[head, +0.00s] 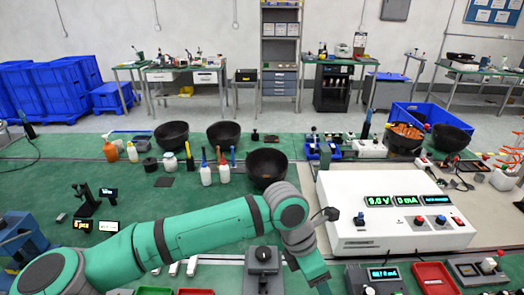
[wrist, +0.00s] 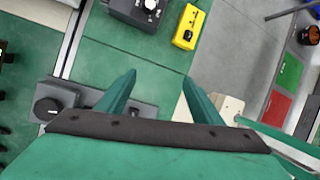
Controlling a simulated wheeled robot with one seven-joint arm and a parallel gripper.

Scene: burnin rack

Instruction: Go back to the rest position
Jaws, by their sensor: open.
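My gripper (wrist: 159,78) is open in the wrist view, its two green fingers spread with nothing between them. Green mat shows under and beyond the fingertips. In the head view my green arm reaches across the front of the bench, and its end points down at the bottom edge, left of the white power supply (head: 390,212). The fingertips are cut off or hidden there.
In the wrist view, a dark knob box (wrist: 137,12) and a yellow box (wrist: 189,26) lie beyond the fingers, and a grey knob unit (wrist: 58,103) at left. Black bowls (head: 266,166) and bottles (head: 206,174) stand behind my arm. A red tray (head: 434,277) sits front right.

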